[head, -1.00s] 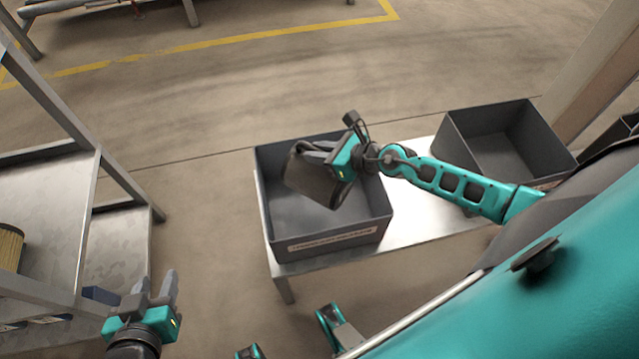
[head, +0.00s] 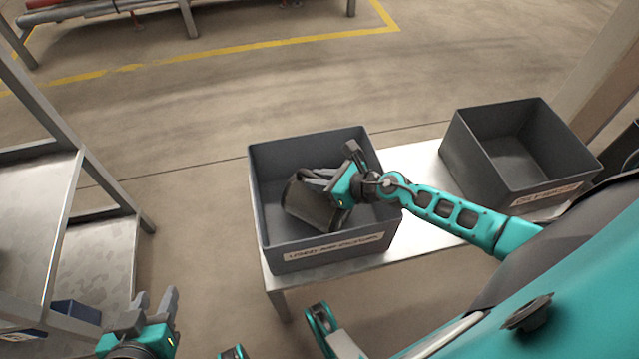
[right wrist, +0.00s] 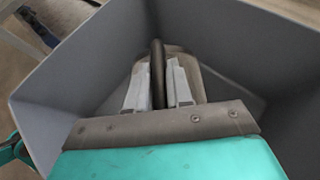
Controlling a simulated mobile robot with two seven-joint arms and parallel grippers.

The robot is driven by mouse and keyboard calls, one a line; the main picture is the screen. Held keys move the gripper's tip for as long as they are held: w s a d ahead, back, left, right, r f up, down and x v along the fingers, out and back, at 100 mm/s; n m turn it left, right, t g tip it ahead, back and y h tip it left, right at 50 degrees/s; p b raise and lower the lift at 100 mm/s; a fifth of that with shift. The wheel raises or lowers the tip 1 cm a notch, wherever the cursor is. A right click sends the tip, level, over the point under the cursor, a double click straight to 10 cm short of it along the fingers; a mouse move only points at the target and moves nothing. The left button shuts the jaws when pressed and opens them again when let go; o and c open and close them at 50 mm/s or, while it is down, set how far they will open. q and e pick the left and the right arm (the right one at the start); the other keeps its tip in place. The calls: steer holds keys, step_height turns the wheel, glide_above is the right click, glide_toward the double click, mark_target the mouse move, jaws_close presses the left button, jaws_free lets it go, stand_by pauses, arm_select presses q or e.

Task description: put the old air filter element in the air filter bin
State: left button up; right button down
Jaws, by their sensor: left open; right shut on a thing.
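The old air filter element (head: 308,205) is a dark grey-brown cylinder. It is tilted inside the air filter bin (head: 262,228), a grey open box with a white label on its front. My right gripper (head: 326,180) reaches in from the right and is shut on the element's edge. In the right wrist view, the fingers (right wrist: 158,85) pinch a thin dark rim of the element (right wrist: 190,60), with the bin's grey walls (right wrist: 90,60) around it. Whether the element touches the bin floor cannot be told. My left gripper (head: 153,308) is open and empty at the lower left.
The bin stands on a light metal table (head: 415,165). A second grey labelled bin (head: 520,165), empty, stands at the right of the table. A metal shelf rack (head: 100,245) stands at the left, with a small dark blue box (head: 76,311).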

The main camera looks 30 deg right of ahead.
steer(key=shift+r, duration=0.15)
steer(key=c, duration=1)
jaws_free()
